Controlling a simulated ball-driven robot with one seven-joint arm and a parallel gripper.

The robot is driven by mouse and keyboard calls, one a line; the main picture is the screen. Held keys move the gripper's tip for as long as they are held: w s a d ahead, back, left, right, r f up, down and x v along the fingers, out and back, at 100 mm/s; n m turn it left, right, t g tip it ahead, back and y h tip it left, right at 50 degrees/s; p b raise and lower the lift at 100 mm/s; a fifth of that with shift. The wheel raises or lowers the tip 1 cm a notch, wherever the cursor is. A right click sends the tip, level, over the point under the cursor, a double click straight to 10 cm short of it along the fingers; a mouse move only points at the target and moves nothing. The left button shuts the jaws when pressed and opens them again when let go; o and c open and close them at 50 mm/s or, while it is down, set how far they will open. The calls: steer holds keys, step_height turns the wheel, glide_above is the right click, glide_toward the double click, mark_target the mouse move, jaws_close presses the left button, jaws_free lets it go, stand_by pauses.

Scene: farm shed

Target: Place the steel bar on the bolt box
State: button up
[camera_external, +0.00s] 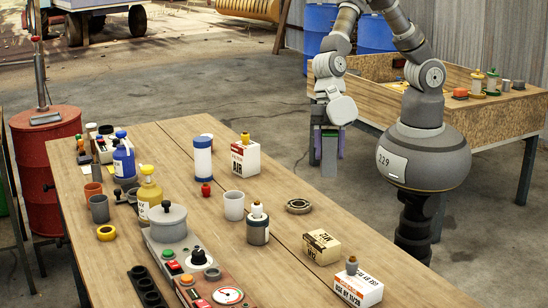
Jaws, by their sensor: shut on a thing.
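My gripper (328,140) hangs beyond the far right edge of the long wooden table, above the floor in this view. Its purple-edged fingers are shut on a grey steel bar (329,165), which hangs upright below them. A small tan box with dark print (322,248) lies on the right part of the table, nearer the camera than the gripper. It looks like the bolt box, but the print is too small to read surely. The bar is well apart from it.
A white-and-red box marked AIR (246,160), a dark-and-white bottle (258,228), a grey ring (298,206) and a white box with a knob on top (358,289) stand around the tan box. Bare wood lies right of the ring.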

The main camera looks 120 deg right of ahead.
steer(key=s+a+n, duration=0.2)
steer(key=s+a, duration=0.3)
steer(key=s, duration=0.1)
steer(key=b, duration=0.2)
glide_above(322, 240)
step_height(322, 240, down, 7)
steer(key=shift+a+f+g+b, duration=0.1)
steer(key=shift+f+g+b, duration=0.2)
steer(key=shift+f, duration=1.2)
steer(key=shift+f, duration=0.2)
steer(key=o, duration=1.3)
steer(key=shift+c, duration=0.2)
steer(key=shift+r, duration=0.1)
